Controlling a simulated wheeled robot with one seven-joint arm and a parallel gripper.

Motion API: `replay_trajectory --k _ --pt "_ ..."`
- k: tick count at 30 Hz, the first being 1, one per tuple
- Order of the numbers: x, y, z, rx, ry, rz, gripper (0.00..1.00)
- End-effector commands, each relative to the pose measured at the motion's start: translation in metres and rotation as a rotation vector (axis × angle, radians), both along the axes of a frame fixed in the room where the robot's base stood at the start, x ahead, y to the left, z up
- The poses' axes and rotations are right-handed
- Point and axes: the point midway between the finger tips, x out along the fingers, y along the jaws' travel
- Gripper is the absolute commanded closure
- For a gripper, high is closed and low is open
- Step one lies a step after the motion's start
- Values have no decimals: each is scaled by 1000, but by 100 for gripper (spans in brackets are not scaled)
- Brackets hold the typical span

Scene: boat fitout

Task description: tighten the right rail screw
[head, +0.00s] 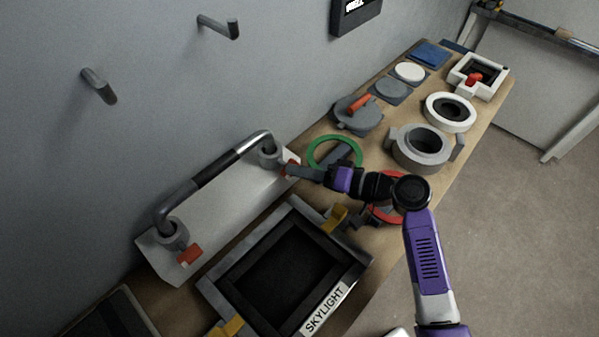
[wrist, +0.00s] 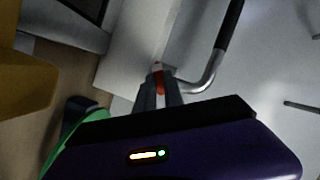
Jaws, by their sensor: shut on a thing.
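The grab rail (head: 215,172) is a bent metal bar with a dark middle, standing on a pale block (head: 235,205) against the wall. Its right end sits in a round grey base (head: 269,157). The right rail screw (head: 290,164) has a red head beside that base. My gripper (head: 292,172) reaches in from the right and is shut on this screw. In the wrist view the red screw (wrist: 160,82) shows between the fingertips (wrist: 158,90), which partly hide it. The left rail screw (head: 190,255), also red, is by the left base (head: 171,235).
A skylight frame (head: 351,262) with yellow latches (head: 335,218) lies in front of the rail. A green ring (head: 335,139) and a red ring (head: 380,213) lie near my arm. Several round fittings stand farther along the bench. Pegs (head: 98,86) stick out of the wall.

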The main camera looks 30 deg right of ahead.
Motion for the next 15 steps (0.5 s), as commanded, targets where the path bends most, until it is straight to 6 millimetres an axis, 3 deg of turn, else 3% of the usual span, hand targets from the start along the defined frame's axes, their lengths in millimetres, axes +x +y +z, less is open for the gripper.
replay_trajectory --k 15 --pt "0 0 -4 235 79 1 100"
